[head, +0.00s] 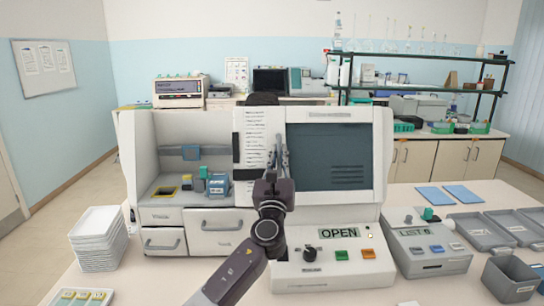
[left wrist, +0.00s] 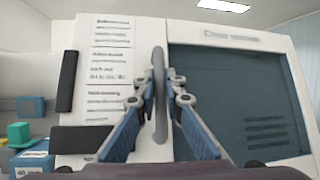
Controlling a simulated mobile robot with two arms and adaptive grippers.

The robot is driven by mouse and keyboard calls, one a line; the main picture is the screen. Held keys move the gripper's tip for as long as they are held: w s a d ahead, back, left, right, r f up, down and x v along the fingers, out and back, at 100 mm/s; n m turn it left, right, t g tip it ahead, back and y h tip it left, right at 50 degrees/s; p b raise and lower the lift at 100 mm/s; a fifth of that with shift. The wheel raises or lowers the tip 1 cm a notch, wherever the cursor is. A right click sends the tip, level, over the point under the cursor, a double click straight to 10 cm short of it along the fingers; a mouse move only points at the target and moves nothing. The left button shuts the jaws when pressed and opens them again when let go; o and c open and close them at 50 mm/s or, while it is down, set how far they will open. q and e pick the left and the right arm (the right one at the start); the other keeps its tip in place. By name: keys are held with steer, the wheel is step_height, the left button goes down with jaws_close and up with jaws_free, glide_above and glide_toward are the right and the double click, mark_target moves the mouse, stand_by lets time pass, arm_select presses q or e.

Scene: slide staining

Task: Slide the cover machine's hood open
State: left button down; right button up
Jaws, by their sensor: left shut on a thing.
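The cover machine (head: 205,222) is a large white unit on the bench. Its display (head: 339,233) reads OPEN. The hood (head: 380,150), with a dark window (head: 330,155), stands over the right part, and the left bay (head: 170,160) is uncovered. A printed text panel (head: 253,140) lies left of the window. My left gripper (head: 281,152) is in front of the hood, between text panel and window. In the left wrist view its fingers (left wrist: 160,108) are shut around the upright grey handle (left wrist: 159,70). My right gripper is not in view.
Small blue and green items (head: 217,184) sit in the bay. Stacked white trays (head: 97,236) stand at left. A control box (head: 428,246) with a green knob and grey bins (head: 510,277) stand at right. Blue mats (head: 435,196) lie behind them.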

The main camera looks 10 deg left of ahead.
arm_select(q)
steer(key=c, duration=2)
jaws_free()
steer(key=shift+c, duration=0.2)
steer(key=shift+s, duration=0.1)
steer(key=v, duration=1.2)
